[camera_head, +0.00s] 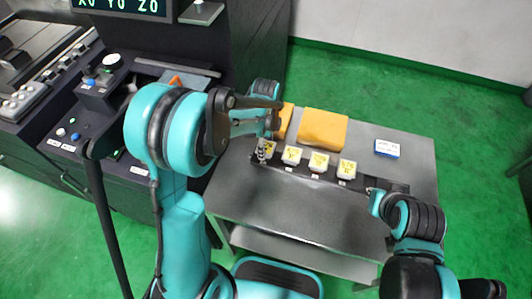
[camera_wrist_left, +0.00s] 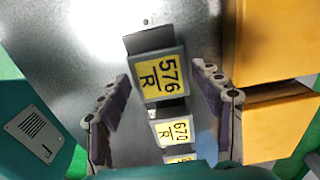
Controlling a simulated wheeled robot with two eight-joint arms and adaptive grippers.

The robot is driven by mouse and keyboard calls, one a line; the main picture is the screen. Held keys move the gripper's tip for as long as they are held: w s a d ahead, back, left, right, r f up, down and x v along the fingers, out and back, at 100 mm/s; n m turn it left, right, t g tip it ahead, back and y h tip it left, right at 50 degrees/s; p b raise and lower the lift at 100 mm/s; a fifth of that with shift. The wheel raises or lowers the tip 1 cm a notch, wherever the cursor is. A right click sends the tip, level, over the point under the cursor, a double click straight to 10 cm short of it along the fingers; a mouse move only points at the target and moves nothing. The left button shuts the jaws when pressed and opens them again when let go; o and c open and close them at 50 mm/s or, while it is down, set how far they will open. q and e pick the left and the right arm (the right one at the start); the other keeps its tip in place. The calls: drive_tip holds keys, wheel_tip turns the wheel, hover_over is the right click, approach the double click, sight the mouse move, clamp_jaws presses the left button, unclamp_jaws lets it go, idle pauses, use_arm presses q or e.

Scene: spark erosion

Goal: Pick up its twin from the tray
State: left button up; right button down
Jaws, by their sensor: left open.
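Several small grey blocks with yellow labels stand in a row in a dark tray (camera_head: 400,187) on the metal table. The leftmost block (camera_head: 268,147) is partly covered by my left gripper (camera_head: 266,134). The others are a second block (camera_head: 291,155), a third (camera_head: 318,161) and a rightmost one (camera_head: 346,168). In the left wrist view, a block labelled 576 R (camera_wrist_left: 160,77) lies between the spread fingers, with a gap on each side. A block labelled 670 R (camera_wrist_left: 170,132) is behind it. My right gripper (camera_head: 373,197) is low near the tray's right end; its fingers are too small to read.
Orange-yellow packs (camera_head: 322,128) lie behind the tray, one close to my left gripper. A small blue-and-white box (camera_head: 387,148) is at the back right. The table's front part (camera_head: 280,205) is clear. A dark machine with a control panel (camera_head: 100,90) stands left.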

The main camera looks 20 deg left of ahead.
use_arm(q)
drive_tip(key=shift+w+f, duration=0.1)
drive_tip(key=shift+f, duration=0.8)
drive_tip(key=shift+r, duration=0.1)
drive_tip(key=shift+c, duration=0.4)
drive_tip(key=c, duration=1.2)
